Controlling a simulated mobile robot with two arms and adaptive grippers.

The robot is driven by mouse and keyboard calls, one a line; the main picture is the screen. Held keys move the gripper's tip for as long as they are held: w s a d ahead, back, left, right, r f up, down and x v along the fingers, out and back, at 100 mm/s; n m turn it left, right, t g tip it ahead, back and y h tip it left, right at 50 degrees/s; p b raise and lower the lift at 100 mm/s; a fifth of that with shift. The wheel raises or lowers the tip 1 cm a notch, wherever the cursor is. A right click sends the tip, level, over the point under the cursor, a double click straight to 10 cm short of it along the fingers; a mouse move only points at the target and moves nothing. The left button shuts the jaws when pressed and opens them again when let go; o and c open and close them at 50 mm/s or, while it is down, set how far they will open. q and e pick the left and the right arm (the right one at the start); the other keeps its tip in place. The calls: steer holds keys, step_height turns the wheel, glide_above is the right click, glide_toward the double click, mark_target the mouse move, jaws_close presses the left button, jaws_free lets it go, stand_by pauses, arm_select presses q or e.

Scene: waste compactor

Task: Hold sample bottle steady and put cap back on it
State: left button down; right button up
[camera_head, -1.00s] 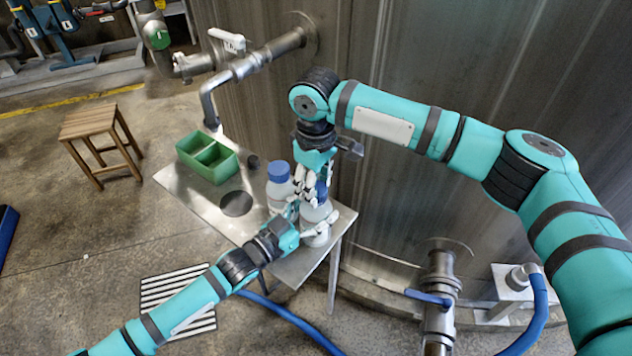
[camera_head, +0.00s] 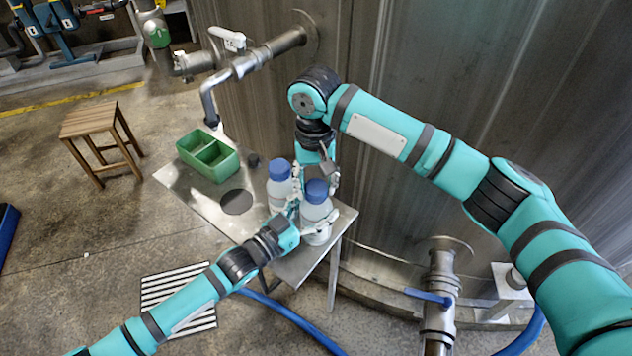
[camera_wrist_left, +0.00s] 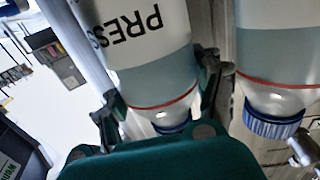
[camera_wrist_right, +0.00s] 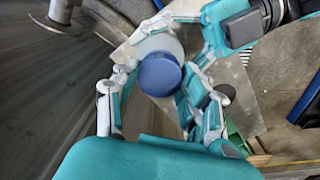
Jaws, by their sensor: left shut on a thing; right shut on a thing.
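The sample bottle (camera_head: 317,216), pale with a clear neck, stands upright at the table's near right corner. My left gripper (camera_head: 306,222) is shut around its body; the left wrist view shows its fingers on either side of the labelled bottle (camera_wrist_left: 150,55). The blue cap (camera_head: 316,190) sits at the bottle's top, and shows in the right wrist view (camera_wrist_right: 159,75). My right gripper (camera_head: 318,177) is shut on the cap, with fingers at both sides. The exact finger contact and the cap's seating are hard to tell.
A second blue-capped bottle (camera_head: 279,190) stands close on the left. A green divided box (camera_head: 228,168) sits on the metal table (camera_head: 193,197) farther left, under a pipe with a tap (camera_head: 207,105). A metal wall (camera_head: 500,120) rises behind. A wooden stool (camera_head: 88,122) stands at left.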

stand_by(0.7)
steer(key=o, duration=0.7)
steer(key=shift+r, duration=2.25)
steer(key=shift+c, duration=0.4)
